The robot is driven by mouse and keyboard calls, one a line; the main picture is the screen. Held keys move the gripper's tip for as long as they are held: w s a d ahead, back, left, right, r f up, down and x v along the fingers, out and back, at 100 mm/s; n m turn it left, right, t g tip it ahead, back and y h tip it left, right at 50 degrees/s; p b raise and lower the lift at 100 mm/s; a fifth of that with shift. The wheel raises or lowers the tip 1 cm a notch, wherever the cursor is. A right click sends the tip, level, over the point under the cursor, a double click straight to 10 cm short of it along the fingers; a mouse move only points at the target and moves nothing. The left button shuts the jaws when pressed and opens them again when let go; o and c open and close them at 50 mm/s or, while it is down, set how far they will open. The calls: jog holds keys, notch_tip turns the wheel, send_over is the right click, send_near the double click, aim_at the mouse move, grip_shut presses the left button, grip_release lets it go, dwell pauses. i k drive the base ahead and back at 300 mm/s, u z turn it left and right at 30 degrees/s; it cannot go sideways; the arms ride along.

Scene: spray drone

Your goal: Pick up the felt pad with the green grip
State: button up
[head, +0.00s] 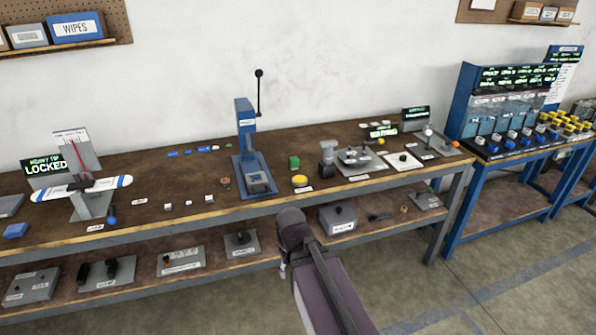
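A small green block-like thing (294,161) stands on the brown workbench top, just right of the blue lever press. It may be the green grip of the felt pad; a pad under it is too small to make out. My arm comes in from the bottom of the head view, in front of the bench and below the green thing. The fingers of my gripper do not show, so what it holds cannot be seen.
The blue press (246,150) with its tall lever stands left of the green thing. A yellow round thing (300,181) sits just in front of it. A grey fixture (328,153) stands to the right. A lower shelf (215,262) holds several grey plates. Open floor lies at the right.

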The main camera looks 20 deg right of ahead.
aim_at(293, 161)
jog(key=k, duration=1)
jog(key=z, duration=0.6)
jog(key=i, duration=2.1)
jog(key=u, duration=0.6)
